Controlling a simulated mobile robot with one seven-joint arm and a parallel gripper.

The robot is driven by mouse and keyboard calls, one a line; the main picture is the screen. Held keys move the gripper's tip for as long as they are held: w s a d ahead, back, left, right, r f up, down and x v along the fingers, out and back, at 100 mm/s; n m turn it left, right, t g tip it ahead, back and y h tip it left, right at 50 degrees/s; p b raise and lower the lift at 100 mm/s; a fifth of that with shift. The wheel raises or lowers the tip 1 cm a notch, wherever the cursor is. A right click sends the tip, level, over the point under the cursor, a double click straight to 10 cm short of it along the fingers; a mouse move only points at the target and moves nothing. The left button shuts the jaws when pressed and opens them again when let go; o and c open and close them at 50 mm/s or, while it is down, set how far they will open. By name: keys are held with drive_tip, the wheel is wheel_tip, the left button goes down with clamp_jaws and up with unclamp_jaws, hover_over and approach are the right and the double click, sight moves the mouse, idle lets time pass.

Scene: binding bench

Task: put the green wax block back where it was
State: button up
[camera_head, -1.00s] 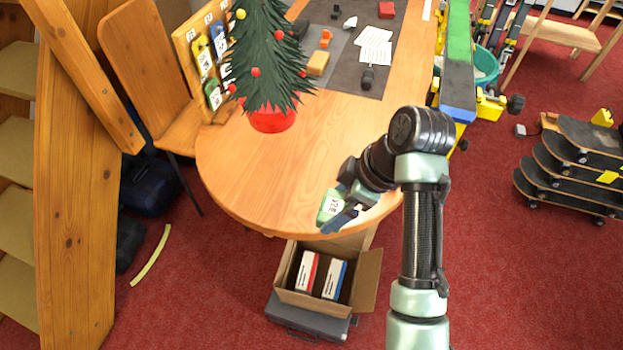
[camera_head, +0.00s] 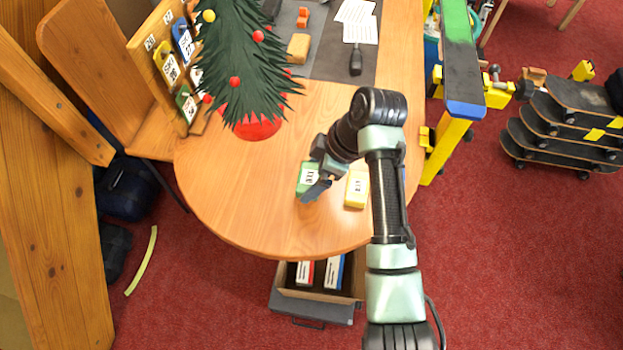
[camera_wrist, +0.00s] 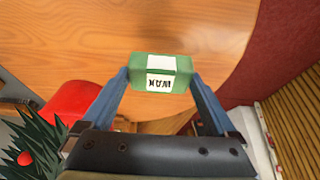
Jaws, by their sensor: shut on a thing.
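The green wax block (camera_head: 307,177) with a white label is over the round front end of the wooden table (camera_head: 262,220). My gripper (camera_head: 314,184) is shut on it. In the wrist view the green wax block (camera_wrist: 160,66) sits between the two blue fingertips of my gripper (camera_wrist: 160,76), with its label facing the camera. I cannot tell whether the block touches the tabletop or hangs a little above it. A yellow block (camera_head: 356,190) with a similar label lies on the table just right of my gripper, close to my arm.
A small Christmas tree (camera_head: 245,60) in a red pot (camera_head: 251,127) stands left of my gripper. Behind it is a wooden board (camera_head: 150,60) with numbered, coloured tags. A box (camera_head: 290,275) with labelled packs sits below the table edge. The table's front left is clear.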

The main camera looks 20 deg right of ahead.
drive_tip(key=shift+w+f, duration=0.1)
drive_tip(key=shift+f, duration=2.15)
drive_tip(key=o, duration=0.9)
drive_tip(key=shift+f, duration=0.1)
drive_tip(key=shift+o, duration=0.2)
drive_tip(key=v, duration=1.2)
drive_tip(key=shift+b, duration=0.3)
drive_tip(key=shift+w, duration=0.1)
